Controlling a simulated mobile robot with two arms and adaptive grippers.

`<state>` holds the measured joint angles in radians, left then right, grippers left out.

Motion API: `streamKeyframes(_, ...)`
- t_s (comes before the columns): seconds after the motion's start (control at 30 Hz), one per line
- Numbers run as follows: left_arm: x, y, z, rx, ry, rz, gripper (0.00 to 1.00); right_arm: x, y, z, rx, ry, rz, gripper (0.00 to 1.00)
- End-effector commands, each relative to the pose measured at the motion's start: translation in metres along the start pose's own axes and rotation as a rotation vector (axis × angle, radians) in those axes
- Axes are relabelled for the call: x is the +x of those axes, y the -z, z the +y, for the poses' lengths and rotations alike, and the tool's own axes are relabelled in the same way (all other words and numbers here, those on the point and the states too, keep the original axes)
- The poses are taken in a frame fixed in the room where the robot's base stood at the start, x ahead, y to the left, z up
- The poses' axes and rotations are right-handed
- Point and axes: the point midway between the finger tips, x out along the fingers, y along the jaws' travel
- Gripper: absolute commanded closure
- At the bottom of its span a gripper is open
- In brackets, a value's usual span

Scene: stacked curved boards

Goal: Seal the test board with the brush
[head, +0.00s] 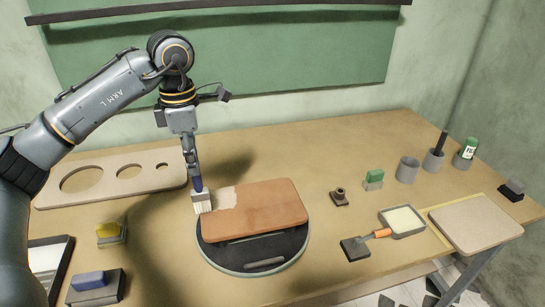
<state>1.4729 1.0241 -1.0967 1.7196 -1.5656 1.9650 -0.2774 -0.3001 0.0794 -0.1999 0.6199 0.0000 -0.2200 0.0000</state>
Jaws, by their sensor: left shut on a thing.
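The test board (265,208) is a reddish-brown rounded slab. It lies on a dark round stand (250,259). A pale patch with an uneven edge shows at the board's left end. My left gripper (193,173) is shut on a brush (201,201) with a blue handle and pale bristles. The brush points down at the left edge of the board, beside the pale patch. I cannot tell whether the bristles touch the surface. My right gripper is not in view.
A panel with round holes (150,164) lies at the back left. Yellow (109,231) and blue (88,281) blocks sit at the front left. To the right are a green block (374,177), a cream-filled tray (402,220), an orange-handled tool (381,233), grey cups (408,170) and a beige board (475,223).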

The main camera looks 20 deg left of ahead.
Motion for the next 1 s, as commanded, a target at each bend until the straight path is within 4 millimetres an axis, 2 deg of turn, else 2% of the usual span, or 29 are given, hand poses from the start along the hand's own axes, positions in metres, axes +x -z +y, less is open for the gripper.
streamKeyframes(0.17, -0.001, -0.003, 0.000, 0.001, 0.000, 0.000, 1.00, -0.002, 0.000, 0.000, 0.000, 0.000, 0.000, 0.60)
streamKeyframes(0.6, -0.003, -0.032, 0.000, 0.000, 0.000, -0.001, 1.00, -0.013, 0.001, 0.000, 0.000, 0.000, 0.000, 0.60)
streamKeyframes(1.0, -0.003, -0.035, 0.000, 0.000, 0.000, -0.001, 1.00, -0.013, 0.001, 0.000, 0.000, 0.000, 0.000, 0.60)
